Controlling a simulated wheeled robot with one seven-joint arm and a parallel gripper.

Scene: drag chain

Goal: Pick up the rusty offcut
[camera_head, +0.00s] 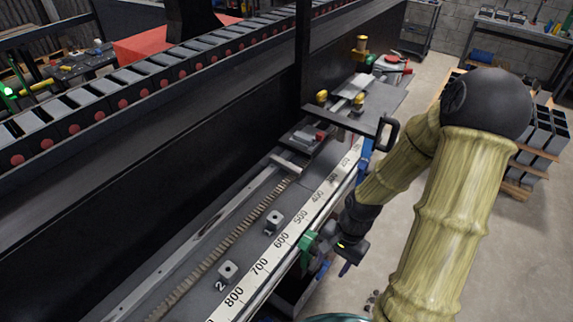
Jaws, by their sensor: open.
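I cannot make out a rusty offcut for certain. A few small dark brown pieces (373,299) lie on the floor at the lower middle, too small to identify. My gripper (334,265) is at the front edge of the long bench (190,275), beside the number scale (272,255). It is open, and I see nothing held in it. My arm hides part of the floor and bench edge. What lies directly beneath the gripper is hard to see.
A green part (307,244) sits at the bench edge close to my gripper. A black handle bar (350,126) crosses the bench. Small metal blocks, one at the 2 mark (227,271), stand on the bench. Pallets with dark bins (545,135) stand at right. The floor in front is mostly clear.

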